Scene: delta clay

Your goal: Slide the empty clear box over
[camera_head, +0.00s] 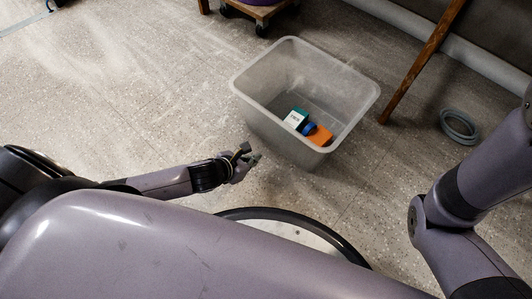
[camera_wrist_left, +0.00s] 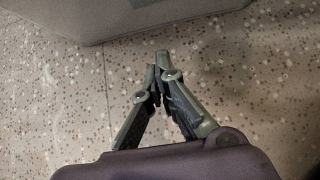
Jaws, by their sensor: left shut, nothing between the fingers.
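A clear, frosted box (camera_head: 262,109) stands upright on the floor in the head view. It is not empty: a white and green item (camera_head: 296,118), a blue item (camera_head: 309,129) and an orange item (camera_head: 321,136) lie in its right part. My left gripper (camera_head: 251,154) is shut and empty, at the near left of the box and apart from it. In the left wrist view the fingertips (camera_wrist_left: 161,68) meet above bare floor, and a grey rounded shape (camera_wrist_left: 130,20), probably the box, fills the top edge. My right arm shows at the right, but its gripper is out of view.
A wooden dolly (camera_head: 258,10) on casters stands behind the box. A wooden pole (camera_head: 422,62) leans at the right, and a grey coiled ring (camera_head: 459,126) lies on the floor near it. Speckled floor (camera_head: 130,90) left of the box is clear.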

